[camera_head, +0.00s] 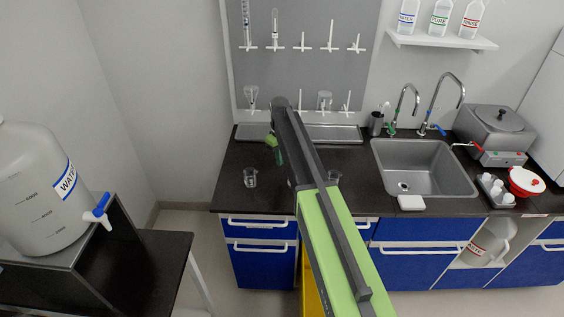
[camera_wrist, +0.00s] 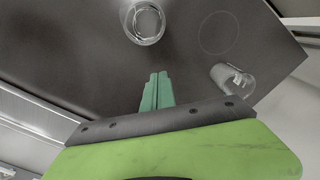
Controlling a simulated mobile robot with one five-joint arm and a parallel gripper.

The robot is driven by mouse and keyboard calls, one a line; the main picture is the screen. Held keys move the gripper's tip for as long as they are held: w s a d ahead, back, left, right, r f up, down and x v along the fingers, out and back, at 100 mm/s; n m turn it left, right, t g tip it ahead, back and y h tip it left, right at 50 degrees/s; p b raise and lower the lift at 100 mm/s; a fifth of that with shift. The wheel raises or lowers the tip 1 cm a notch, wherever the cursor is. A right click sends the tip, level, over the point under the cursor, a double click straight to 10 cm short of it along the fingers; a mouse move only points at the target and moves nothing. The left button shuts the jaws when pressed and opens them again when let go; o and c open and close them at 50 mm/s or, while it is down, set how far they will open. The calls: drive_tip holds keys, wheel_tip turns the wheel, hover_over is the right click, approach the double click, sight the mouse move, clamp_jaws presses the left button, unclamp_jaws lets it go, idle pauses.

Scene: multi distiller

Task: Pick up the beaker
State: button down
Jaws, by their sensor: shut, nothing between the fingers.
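A small clear glass beaker (camera_head: 250,177) stands on the black counter (camera_head: 232,192), near its left front part. Another clear glass vessel (camera_head: 333,176) shows partly behind my arm on the right. I cannot tell which is which across the views. My gripper (camera_head: 276,150) is over the counter, shut and empty; its green fingers (camera_wrist: 158,76) are together and apart from both vessels.
A sink (camera_head: 425,168) with taps is on the right. A drying rack (camera_head: 305,60) with glassware hangs behind, above a metal tray (camera_head: 332,133). A faint circle (camera_wrist: 217,33) marks the counter. A water tank (camera_head: 35,190) stands at left.

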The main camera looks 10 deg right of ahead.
sight(280, 176)
wheel_tip(280, 176, down, 7)
drive_tip(key=b, duration=0.5)
drive_tip(key=shift+r, duration=0.15)
drive_tip(key=s+d, duration=0.1)
drive_tip(key=s+d+r+p, duration=0.1)
drive_tip(key=s, duration=0.1)
drive_tip(key=shift+s+r, duration=0.1)
drive_tip(key=shift+s, duration=0.1)
drive_tip(key=shift+d, duration=0.1)
drive_tip(key=s+d, duration=0.3)
drive_tip(key=s, duration=0.2)
drive_tip(key=s+d, duration=0.3)
drive_tip(key=s, duration=0.2)
drive_tip(key=s+d, duration=0.4)
drive_tip(key=s, duration=0.1)
drive_tip(key=shift+w+a, duration=0.1)
